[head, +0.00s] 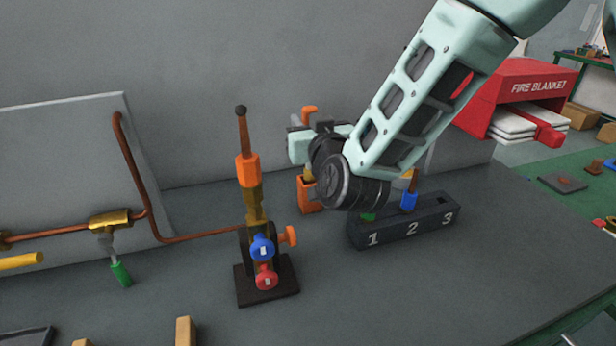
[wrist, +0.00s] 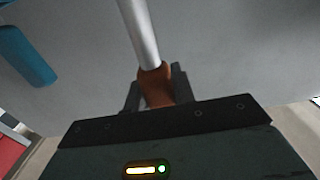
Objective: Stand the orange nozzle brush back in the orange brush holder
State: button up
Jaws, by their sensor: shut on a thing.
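My gripper (head: 300,147) is shut on the orange nozzle brush (head: 309,113), whose orange end shows above the jaws in the head view. In the wrist view the brush's orange-brown part (wrist: 155,80) sits between my fingertips (wrist: 158,98), with a grey shaft running up from it. The orange brush holder (head: 308,196) stands on the bench just below my gripper, partly hidden by my wrist. The brush looks roughly upright above the holder. Whether its lower end is inside the holder I cannot tell.
A torch stand (head: 267,288) with blue, red and orange knobs stands left of the holder. A black numbered block (head: 400,228) with a blue-handled tool (head: 408,201) stands to the right, partly behind my wrist. A copper pipe (head: 140,180) runs at left. The right front bench is clear.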

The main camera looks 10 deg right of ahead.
notch_tip(320, 180, down, 7)
dwell(0.4)
jog(key=o, duration=1)
jog(key=shift+f, duration=0.15)
